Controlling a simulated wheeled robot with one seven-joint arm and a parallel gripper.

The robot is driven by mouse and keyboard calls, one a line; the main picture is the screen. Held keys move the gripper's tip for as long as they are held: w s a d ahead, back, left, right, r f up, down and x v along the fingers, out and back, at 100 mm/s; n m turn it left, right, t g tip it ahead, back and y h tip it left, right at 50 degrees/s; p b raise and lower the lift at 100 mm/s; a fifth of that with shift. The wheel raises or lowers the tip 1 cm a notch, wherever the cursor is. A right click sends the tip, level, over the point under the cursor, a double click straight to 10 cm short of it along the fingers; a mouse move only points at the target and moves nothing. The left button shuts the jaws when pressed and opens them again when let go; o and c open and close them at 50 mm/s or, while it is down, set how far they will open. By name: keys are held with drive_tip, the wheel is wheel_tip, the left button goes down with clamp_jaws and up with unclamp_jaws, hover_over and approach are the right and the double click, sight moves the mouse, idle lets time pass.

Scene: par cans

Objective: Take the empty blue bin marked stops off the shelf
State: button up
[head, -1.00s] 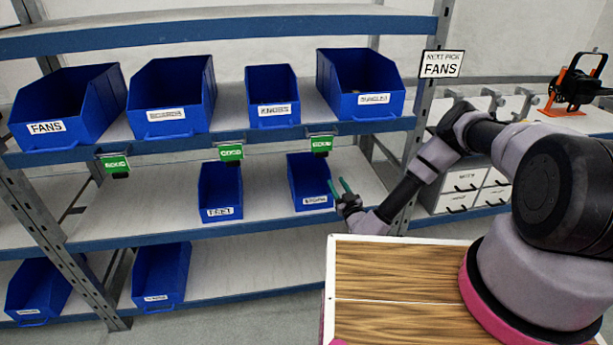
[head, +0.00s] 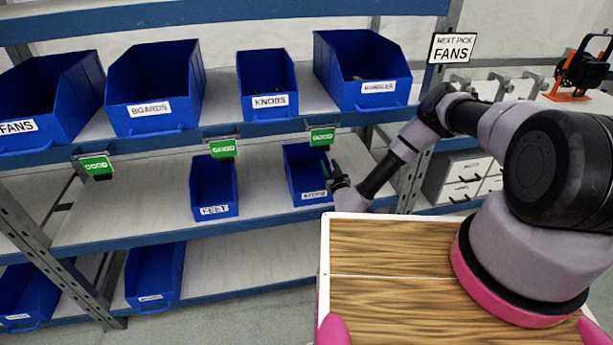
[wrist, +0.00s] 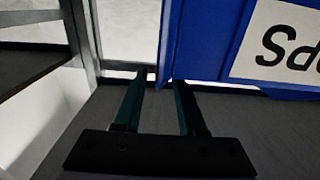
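The blue bin (head: 303,172) sits on the middle shelf, right of the feet bin. Its small white front label is blurred in the head view. In the wrist view the bin (wrist: 205,40) is at the top right, its label upside down and partly cut off. No contents show inside, though its depths are dark. My gripper (head: 331,166) is at the bin's right side. In the wrist view my gripper (wrist: 157,82) has its two green fingers apart, with the bin's side edge appearing between their tips. I cannot tell whether they touch it.
The feet bin (head: 213,187) stands to the left on the middle shelf (head: 130,215). Above are bins of fans, boards, knobs and one more, with green GOOD tags (head: 223,149) below. A shelf post (head: 405,185) is right of my gripper. My wooden-topped deck (head: 400,250) is in front.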

sight(326, 159)
drive_tip(key=x, duration=0.4)
drive_tip(key=shift+w+d, duration=0.1)
clamp_jaws()
idle(1.3)
